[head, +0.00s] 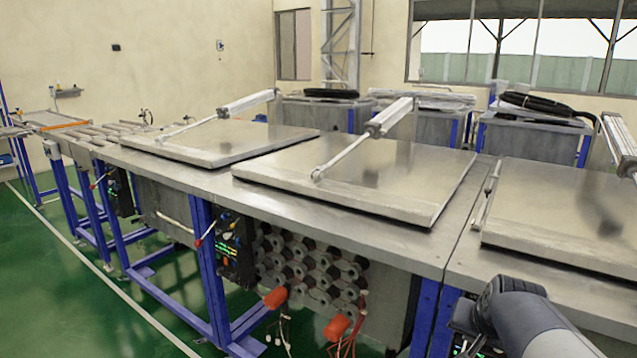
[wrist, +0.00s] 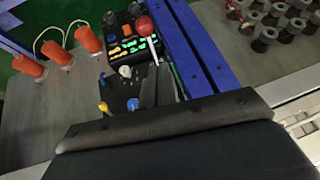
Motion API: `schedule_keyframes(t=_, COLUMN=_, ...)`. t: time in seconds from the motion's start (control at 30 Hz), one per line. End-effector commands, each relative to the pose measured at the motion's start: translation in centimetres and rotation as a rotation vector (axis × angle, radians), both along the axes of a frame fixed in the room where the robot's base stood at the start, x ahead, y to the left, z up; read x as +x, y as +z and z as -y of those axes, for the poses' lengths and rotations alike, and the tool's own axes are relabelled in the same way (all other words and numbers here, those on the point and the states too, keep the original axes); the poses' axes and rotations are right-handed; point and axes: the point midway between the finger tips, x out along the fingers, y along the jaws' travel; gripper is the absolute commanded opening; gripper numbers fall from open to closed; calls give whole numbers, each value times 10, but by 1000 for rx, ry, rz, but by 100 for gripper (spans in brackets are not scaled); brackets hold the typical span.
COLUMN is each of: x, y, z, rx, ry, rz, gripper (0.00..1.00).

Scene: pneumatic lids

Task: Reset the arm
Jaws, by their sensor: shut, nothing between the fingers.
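My gripper (wrist: 160,72) shows in the wrist view as narrow dark fingers, shut and empty. Its tips point at a control panel (wrist: 128,45) with lit buttons. A lever with a red ball knob (wrist: 144,25) stands just beyond the fingertips; I cannot tell whether they touch. In the head view my arm (head: 525,315) reaches in at the bottom right, and the gripper is hidden. Three metal lids lie flat on the tanks: the left lid (head: 225,140), the middle lid (head: 375,170) and the right lid (head: 560,210). Each has a pneumatic cylinder.
A blue post (wrist: 205,55) stands right of the panel. Several orange cylinders (wrist: 88,38) stand left of it. Covered tanks (head: 430,115) line the back. The green floor at the left has open room.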

Motion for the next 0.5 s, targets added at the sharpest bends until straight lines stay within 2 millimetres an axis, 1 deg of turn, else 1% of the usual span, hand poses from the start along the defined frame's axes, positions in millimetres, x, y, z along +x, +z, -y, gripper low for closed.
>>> schedule_keyframes(t=0.03, x=1, y=7, z=1, rx=9, ry=-1, rz=-15, gripper=0)
schedule_keyframes(t=0.17, x=4, y=12, z=3, rx=33, ry=-1, rz=-50, gripper=0)
schedule_keyframes(t=0.5, x=8, y=17, z=6, rx=74, ry=0, rz=-111, gripper=0)
